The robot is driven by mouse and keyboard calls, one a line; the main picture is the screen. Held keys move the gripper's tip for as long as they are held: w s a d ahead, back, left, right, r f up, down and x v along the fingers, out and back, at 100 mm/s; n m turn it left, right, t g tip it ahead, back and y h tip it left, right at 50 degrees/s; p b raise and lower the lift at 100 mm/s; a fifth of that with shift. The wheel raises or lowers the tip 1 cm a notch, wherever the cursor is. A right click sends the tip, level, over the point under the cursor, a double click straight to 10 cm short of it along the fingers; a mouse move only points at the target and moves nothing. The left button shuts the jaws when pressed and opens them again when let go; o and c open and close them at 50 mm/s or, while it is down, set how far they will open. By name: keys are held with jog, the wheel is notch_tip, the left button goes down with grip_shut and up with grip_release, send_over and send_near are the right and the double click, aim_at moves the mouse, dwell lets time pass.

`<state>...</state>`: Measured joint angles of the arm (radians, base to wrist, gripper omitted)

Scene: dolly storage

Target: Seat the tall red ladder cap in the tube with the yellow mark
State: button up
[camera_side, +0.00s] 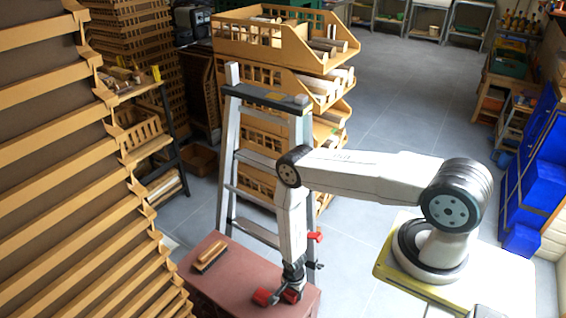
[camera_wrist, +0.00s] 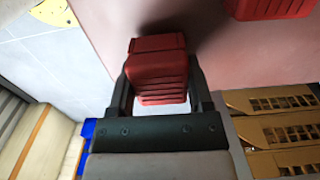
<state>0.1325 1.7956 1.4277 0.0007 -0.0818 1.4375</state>
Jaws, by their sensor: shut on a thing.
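A red ribbed cap (camera_wrist: 158,78) is between the two dark fingers of my gripper (camera_wrist: 161,95) in the wrist view, and the gripper is shut on it. In the side view my gripper (camera_side: 292,284) points down low over the reddish bench top, with red (camera_side: 290,296) at its fingertips. A second red cap (camera_side: 262,297) is just left of it on the bench; a red ribbed piece also shows at the wrist view's top edge (camera_wrist: 270,7). A pale stepladder (camera_side: 228,150) stands behind. I cannot make out a tube with a yellow mark.
The reddish bench (camera_side: 222,283) holds a wooden-backed brush (camera_side: 210,256) at its left. A small red part (camera_side: 315,237) shows right of my forearm. Stacked wooden bins (camera_side: 290,45) stand behind the ladder. Wooden slats (camera_side: 60,150) fill the left side.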

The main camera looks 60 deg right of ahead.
jog(key=shift+r, duration=1.25)
jog(key=o, duration=0.7)
jog(key=c, duration=0.7)
jog(key=shift+r, duration=0.15)
